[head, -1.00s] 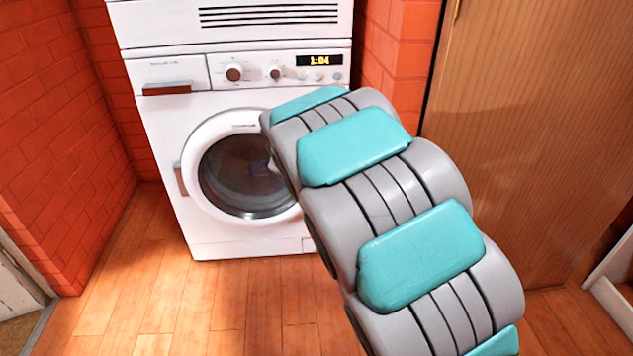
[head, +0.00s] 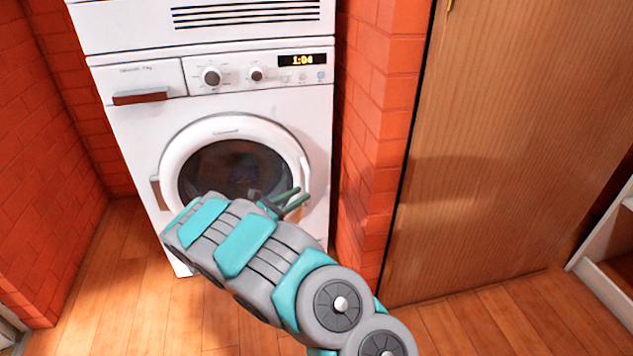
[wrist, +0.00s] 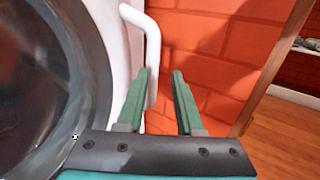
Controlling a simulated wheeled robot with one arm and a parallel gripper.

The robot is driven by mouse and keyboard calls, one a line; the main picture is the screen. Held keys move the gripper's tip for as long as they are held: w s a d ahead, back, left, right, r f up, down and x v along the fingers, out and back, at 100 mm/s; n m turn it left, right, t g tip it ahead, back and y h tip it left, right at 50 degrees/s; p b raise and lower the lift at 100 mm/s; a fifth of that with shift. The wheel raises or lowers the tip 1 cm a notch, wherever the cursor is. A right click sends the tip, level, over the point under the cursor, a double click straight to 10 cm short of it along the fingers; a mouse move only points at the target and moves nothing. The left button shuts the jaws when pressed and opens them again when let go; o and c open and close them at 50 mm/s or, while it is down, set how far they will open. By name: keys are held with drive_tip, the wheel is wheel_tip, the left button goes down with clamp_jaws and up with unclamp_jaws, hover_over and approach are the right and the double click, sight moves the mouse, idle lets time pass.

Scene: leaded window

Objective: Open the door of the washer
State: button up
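The white washer (head: 110,120) stands against the brick wall. Its round door (head: 176,150) has a dark glass window and looks shut. A white bar handle (head: 305,172) is on the door's right edge; it also shows in the wrist view (wrist: 154,40). My gripper (head: 292,197) is in front of the door's lower right part, close to the handle. In the wrist view my gripper (wrist: 161,74) has two green fingers standing apart, and the handle's lower part shows between them. I cannot tell whether a finger touches it. My arm hides the door's lower part in the head view.
A brick pillar (head: 375,130) stands close to the washer's right side, with a tall wooden panel (head: 510,150) beyond it. Brick wall (head: 45,150) is at the left. Wooden floor (head: 120,270) in front of the washer is clear. White shelving (head: 605,250) stands far right.

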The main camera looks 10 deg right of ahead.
drive_tip(key=w+x, duration=0.1)
drive_tip(key=x, duration=0.7)
drive_tip(key=shift+a+f, duration=0.25)
drive_tip(key=shift+f, duration=0.15)
clamp_jaws()
idle(1.2)
